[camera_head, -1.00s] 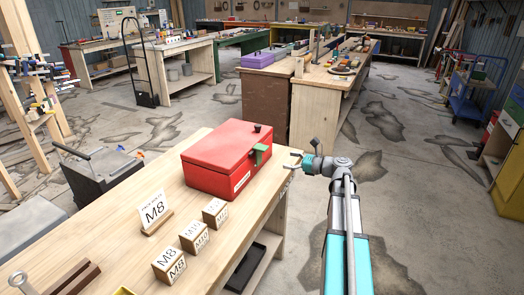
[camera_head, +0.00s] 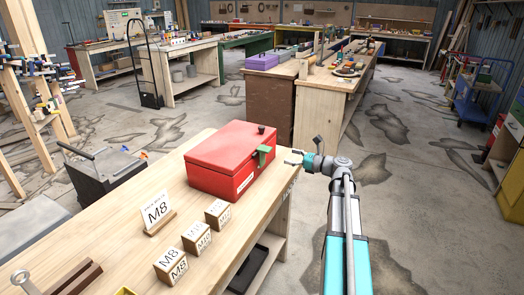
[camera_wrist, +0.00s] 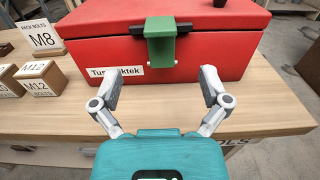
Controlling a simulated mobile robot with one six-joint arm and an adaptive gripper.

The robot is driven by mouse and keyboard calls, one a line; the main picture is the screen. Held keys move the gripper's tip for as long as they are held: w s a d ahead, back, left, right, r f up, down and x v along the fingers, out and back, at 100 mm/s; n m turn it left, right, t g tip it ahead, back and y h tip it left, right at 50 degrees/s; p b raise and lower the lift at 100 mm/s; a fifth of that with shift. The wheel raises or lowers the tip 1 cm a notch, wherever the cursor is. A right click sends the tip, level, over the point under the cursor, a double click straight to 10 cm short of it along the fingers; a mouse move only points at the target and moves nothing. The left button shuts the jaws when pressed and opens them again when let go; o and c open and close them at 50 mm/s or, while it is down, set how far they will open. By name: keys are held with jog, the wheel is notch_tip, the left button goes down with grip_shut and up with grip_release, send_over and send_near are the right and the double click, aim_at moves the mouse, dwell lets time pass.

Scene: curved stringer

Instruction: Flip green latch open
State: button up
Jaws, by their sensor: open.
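The green latch (camera_wrist: 161,45) sits on the front of the closed red box (camera_wrist: 100,55), hanging over the seam between lid and body. In the head view the latch (camera_head: 264,155) is on the right side of the red box (camera_head: 222,160). My gripper (camera_head: 292,158) is to the right of the latch, at the table edge, apart from it. In the wrist view my gripper (camera_wrist: 158,88) has its two fingers spread wide with nothing between them. The latch lies ahead of the fingers, roughly centred between them.
The box stands on a wooden workbench (camera_head: 130,235). An M8 sign (camera_head: 157,212) and small labelled wooden blocks (camera_head: 196,237) stand to the left of the box front. A black knob (camera_head: 261,129) is on the lid. Bare tabletop lies before the box.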

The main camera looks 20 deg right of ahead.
aim_at(270, 151)
jog(key=x, duration=1.1)
jog(key=shift+a, duration=0.1)
